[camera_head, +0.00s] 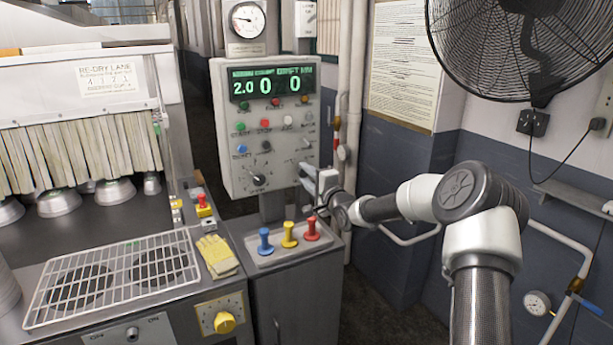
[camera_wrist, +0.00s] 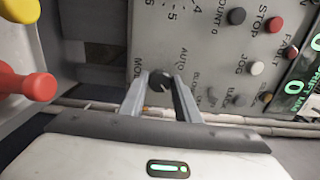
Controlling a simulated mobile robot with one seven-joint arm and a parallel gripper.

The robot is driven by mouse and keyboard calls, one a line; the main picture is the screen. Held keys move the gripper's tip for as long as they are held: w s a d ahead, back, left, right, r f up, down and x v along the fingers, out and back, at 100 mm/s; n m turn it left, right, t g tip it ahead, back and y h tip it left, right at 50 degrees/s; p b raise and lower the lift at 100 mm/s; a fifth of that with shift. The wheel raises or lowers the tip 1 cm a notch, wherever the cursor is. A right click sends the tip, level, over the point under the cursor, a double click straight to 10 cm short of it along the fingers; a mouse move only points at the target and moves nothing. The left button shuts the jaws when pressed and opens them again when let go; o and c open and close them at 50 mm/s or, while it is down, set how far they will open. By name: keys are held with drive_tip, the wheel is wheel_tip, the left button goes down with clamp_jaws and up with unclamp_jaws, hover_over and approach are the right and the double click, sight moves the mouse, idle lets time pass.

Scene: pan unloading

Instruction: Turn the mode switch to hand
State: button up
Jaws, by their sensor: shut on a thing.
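The mode switch (camera_wrist: 161,84) is a small black knob with a pale mark, on the grey control panel (camera_head: 236,160). I cannot tell which position the knob's mark points to.
Below the panel stand blue (camera_head: 265,241), yellow (camera_head: 289,234) and red (camera_head: 311,230) levers on a cabinet. Yellow gloves (camera_head: 217,256) and a wire rack (camera_head: 115,278) lie left. A black fan (camera_head: 533,45) is upper right.

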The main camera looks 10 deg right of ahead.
drive_tip(key=o, duration=1)
drive_tip(key=shift+o, duration=0.2)
drive_tip(key=v, duration=1.7)
drive_tip(key=shift+s, duration=0.25)
